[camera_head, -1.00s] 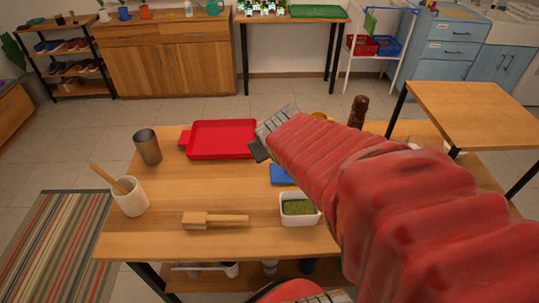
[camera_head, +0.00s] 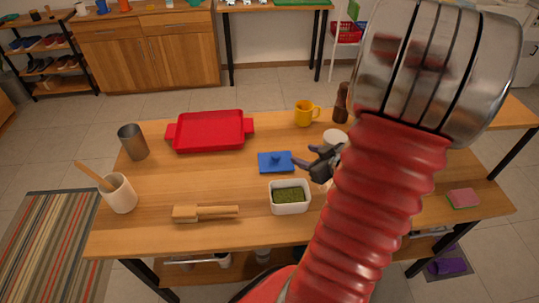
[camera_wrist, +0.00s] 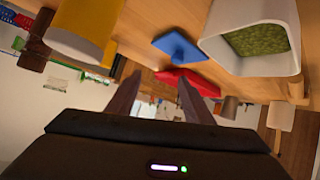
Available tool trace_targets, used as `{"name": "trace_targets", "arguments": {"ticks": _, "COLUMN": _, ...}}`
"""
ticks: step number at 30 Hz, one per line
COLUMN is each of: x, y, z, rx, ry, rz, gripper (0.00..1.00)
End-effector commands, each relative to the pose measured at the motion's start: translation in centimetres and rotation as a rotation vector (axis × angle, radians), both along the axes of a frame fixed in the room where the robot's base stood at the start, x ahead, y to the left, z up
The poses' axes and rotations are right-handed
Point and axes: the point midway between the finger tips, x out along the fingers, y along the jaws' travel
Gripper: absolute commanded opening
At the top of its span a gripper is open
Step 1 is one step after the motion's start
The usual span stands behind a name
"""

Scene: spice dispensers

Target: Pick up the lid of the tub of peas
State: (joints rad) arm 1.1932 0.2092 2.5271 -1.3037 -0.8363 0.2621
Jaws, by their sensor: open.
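The blue lid (camera_head: 276,162), flat with a small knob on top, lies on the wooden table, off the tub and just behind it. The lid also shows in the wrist view (camera_wrist: 180,47). The white tub of green peas (camera_head: 290,197) stands uncovered in front of the lid and appears at the upper right of the wrist view (camera_wrist: 250,40). My gripper (camera_head: 312,163) is open and empty, to the right of the lid and apart from it. Its dark fingers point left towards the lid. In the wrist view the two fingers (camera_wrist: 159,80) stand apart with nothing between them.
A yellow mug (camera_head: 304,112) and a dark pepper mill (camera_head: 341,102) stand behind my gripper. A white container (camera_head: 335,138) is close by. A red tray (camera_head: 210,131), metal cup (camera_head: 133,141), utensil holder (camera_head: 119,193) and wooden tool (camera_head: 206,214) occupy the left.

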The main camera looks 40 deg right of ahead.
Motion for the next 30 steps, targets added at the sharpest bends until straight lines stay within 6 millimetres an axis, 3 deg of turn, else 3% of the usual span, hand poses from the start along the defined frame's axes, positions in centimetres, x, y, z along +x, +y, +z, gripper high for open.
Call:
{"name": "trace_targets", "arguments": {"ticks": 4, "x": -2.1, "y": 0.9, "z": -1.5, "rx": 0.101, "ry": -0.072, "rz": 0.034, "gripper": 0.47}}
{"name": "trace_targets", "arguments": {"ticks": 11, "x": -3.4, "y": 2.0, "z": -1.8, "rx": 0.169, "ry": -0.135, "rz": 0.065, "gripper": 0.47}}
{"name": "trace_targets", "arguments": {"ticks": 23, "x": -3.1, "y": 2.0, "z": -1.8, "rx": 0.170, "ry": -0.135, "rz": 0.068, "gripper": 0.47}}
{"name": "trace_targets", "arguments": {"ticks": 30, "x": -1.2, "y": 2.1, "z": -2.8, "rx": 0.170, "ry": -0.135, "rz": 0.071, "gripper": 0.47}}
